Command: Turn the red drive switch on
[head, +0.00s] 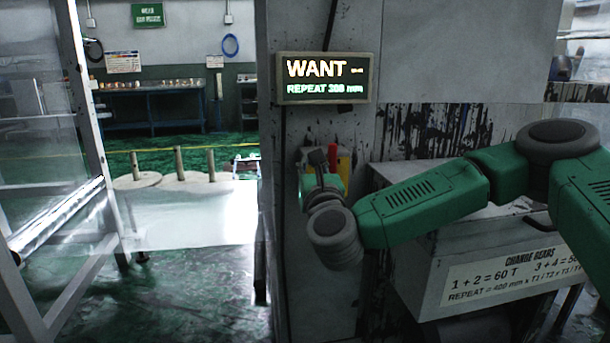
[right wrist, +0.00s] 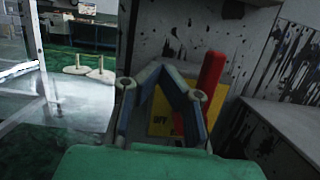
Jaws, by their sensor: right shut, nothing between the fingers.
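The red drive switch shows as an upright red lever (head: 332,154) on the wall panel below the lit sign. In the right wrist view the red lever (right wrist: 211,76) stands just right of my fingers, in front of a yellow plate (right wrist: 160,120) with dark lettering that seems to read OFF. My right gripper (head: 318,158) is in front of the panel, a little left of the lever. In the right wrist view its fingers (right wrist: 160,70) come together at the tips with nothing between them. Contact with the lever cannot be told. My left gripper is out of view.
A lit sign (head: 325,78) reading WANT and REPEAT hangs above. A grey box with a CHANGE GEARS label (head: 510,275) stands right, under my right arm. A white table (head: 190,215) with discs and posts is at left, beside a metal frame (head: 85,120).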

